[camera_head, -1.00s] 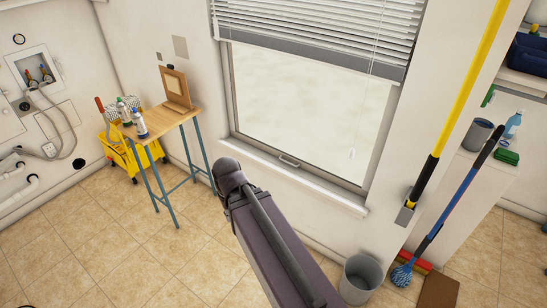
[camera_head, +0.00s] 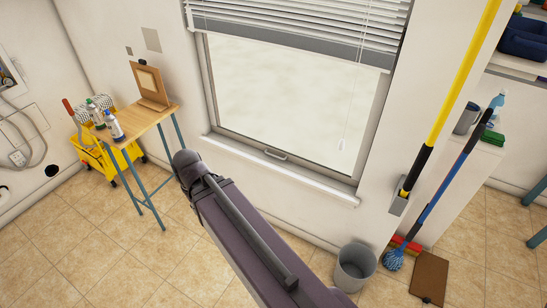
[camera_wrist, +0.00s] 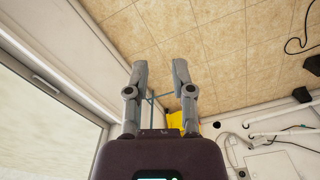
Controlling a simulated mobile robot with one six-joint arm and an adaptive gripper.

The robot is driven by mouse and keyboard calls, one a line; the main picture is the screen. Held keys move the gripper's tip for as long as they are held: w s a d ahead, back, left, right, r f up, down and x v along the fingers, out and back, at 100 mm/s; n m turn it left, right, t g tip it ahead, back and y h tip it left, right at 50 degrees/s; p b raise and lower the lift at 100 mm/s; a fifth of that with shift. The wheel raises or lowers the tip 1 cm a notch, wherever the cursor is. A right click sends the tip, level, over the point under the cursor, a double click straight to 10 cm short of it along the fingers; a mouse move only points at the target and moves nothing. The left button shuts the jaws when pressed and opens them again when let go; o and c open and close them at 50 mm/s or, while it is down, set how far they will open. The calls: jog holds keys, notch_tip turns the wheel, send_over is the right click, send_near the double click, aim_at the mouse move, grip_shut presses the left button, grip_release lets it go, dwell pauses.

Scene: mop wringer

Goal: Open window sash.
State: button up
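The window sash (camera_head: 232,138) is a grey frame around a pale pane, with a small handle (camera_head: 276,154) at the middle of its bottom rail. It looks shut. The window also shows at the left of the wrist view (camera_wrist: 40,120). My gripper (camera_wrist: 158,72) shows in the wrist view with its two fingers apart and nothing between them. In the head view my arm reaches up from the bottom toward the left of the window; the fingers are hidden there. My gripper is apart from the handle.
A blind (camera_head: 300,22) covers the window's top. A small wooden table (camera_head: 145,122) with bottles and a frame stands left, a yellow mop bucket (camera_head: 92,152) beside it. A grey bin (camera_head: 355,268), a blue mop (camera_head: 440,190) and a yellow pole (camera_head: 452,100) are at right.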

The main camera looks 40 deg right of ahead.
jog(key=shift+f, duration=0.1)
jog(key=n+t+h+b, duration=0.5)
jog(key=h+b, duration=0.9)
jog(key=b, duration=3)
send_near(275, 156)
jog(key=shift+s+a+m+t, duration=0.15)
jog(key=shift+s+a, duration=0.15)
jog(key=shift+a, duration=0.3)
jog(key=shift+s+a+m+t, duration=0.1)
jog(key=shift+s+a, duration=0.2)
jog(key=shift+a, duration=0.3)
jog(key=shift+s+a+m+t, duration=0.15)
jog(key=shift+s+a, duration=0.15)
jog(key=shift+a, duration=0.25)
jog(key=shift+d+f, duration=0.1)
jog(key=b+x, duration=0.1)
jog(key=x, duration=0.3)
jog(key=b+x, duration=0.1)
jog(key=x, duration=0.4)
jog(key=b+x, duration=0.1)
jog(key=x, duration=0.3)
jog(key=shift+w+d, duration=0.15)
jog(key=shift+d, duration=0.1)
